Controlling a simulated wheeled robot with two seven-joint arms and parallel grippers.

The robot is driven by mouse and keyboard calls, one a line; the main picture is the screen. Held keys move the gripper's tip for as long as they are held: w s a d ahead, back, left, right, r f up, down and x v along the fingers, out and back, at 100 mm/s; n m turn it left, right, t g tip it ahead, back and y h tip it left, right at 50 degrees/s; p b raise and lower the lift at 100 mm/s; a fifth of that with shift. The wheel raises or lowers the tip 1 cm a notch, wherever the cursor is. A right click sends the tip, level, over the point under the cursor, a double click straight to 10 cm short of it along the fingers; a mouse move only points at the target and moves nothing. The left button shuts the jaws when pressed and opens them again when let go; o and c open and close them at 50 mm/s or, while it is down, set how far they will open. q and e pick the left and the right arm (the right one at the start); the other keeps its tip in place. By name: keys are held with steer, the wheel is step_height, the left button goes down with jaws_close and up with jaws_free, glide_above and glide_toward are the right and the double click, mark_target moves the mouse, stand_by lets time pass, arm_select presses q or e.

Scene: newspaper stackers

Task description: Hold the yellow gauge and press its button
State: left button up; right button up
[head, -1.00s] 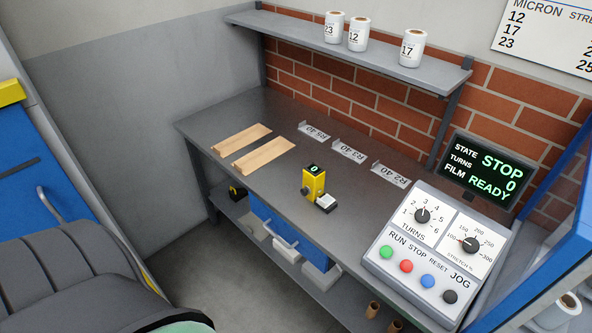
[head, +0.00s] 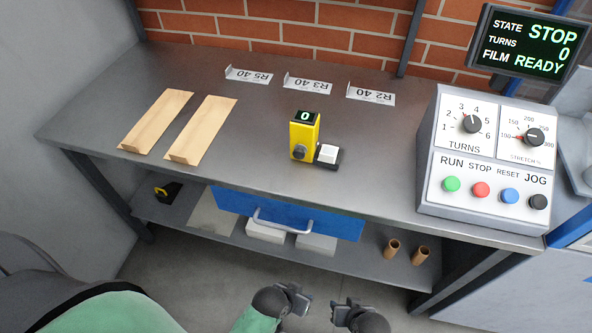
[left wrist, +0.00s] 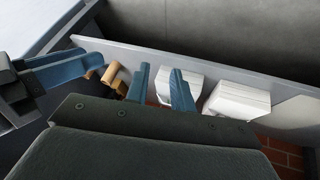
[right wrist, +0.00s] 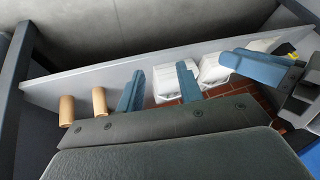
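The yellow gauge (head: 304,137) stands upright on the grey bench (head: 380,160), near its front edge. Its small display reads 0 and a dark knob (head: 298,152) sits on its front. A white square button (head: 327,153) on a dark base is at its right side. My left gripper (head: 298,300) and my right gripper (head: 345,311) are low in front of the bench, away from the gauge. In the left wrist view the left fingers (left wrist: 162,88) are apart and empty. In the right wrist view the right fingers (right wrist: 160,88) are also apart and empty.
The control console (head: 484,165) stands right of the gauge. Two wooden boards (head: 203,128) lie to the left, and label cards (head: 308,83) lie behind. A blue drawer (head: 290,216) and a lower shelf (head: 360,270) are below. The bench around the gauge is clear.

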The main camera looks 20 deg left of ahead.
steer(key=shift+a+r, duration=0.2)
steer(key=shift+r, duration=0.25)
